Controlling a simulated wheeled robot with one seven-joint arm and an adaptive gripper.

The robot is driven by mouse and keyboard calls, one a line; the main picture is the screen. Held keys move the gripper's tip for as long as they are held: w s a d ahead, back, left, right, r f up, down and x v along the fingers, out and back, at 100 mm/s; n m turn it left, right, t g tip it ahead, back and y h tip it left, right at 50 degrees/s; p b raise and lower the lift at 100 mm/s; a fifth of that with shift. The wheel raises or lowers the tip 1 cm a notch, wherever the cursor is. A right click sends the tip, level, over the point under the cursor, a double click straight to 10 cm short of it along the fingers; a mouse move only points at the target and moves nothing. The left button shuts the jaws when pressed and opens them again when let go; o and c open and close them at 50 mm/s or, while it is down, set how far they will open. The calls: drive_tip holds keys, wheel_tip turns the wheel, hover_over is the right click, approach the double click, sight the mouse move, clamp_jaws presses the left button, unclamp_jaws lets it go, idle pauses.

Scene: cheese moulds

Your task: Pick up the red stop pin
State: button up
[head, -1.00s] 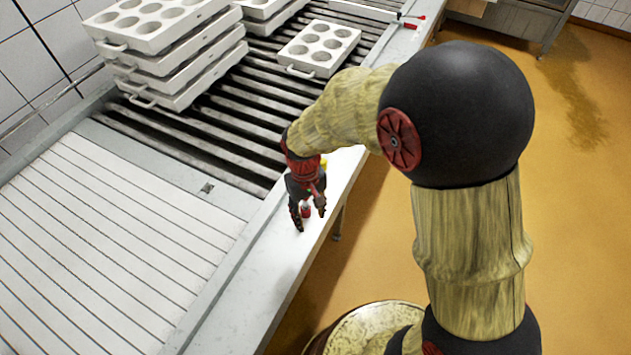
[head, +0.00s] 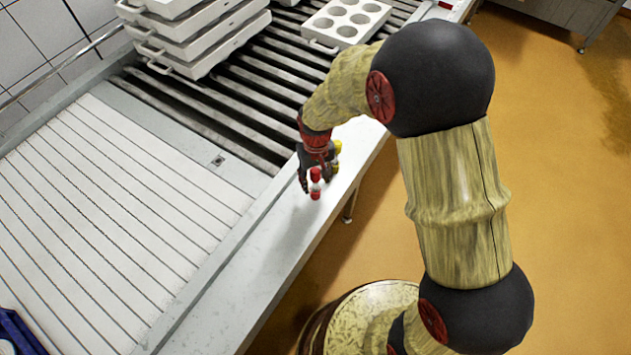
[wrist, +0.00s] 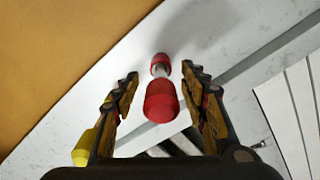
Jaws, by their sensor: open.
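The red stop pin (head: 315,194) stands on the pale ledge beside the roller conveyor in the head view. It has a red top, a grey middle and a red lower end. In the wrist view the pin (wrist: 162,102) lies between the two fingers, with its red top nearest the camera and gaps on both sides. My gripper (head: 317,185) is open around or just behind the pin; it also shows in the wrist view (wrist: 160,73). Neither finger visibly touches the pin. I cannot tell the exact height of the fingertips above the ledge.
A yellow-topped object (head: 338,147) stands close behind my gripper; yellow also shows beside the left finger (wrist: 84,148). White moulds (head: 205,40) are stacked on the rollers, and a single mould (head: 345,22) lies to their right. The near ledge (head: 265,260) is clear.

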sight(316, 189)
wheel_tip(316, 189, down, 3)
drive_tip(key=shift+f+b, duration=0.1)
drive_tip(key=shift+b, duration=0.3)
drive_tip(key=c, duration=0.3)
drive_tip(key=c, duration=0.8)
clamp_jaws()
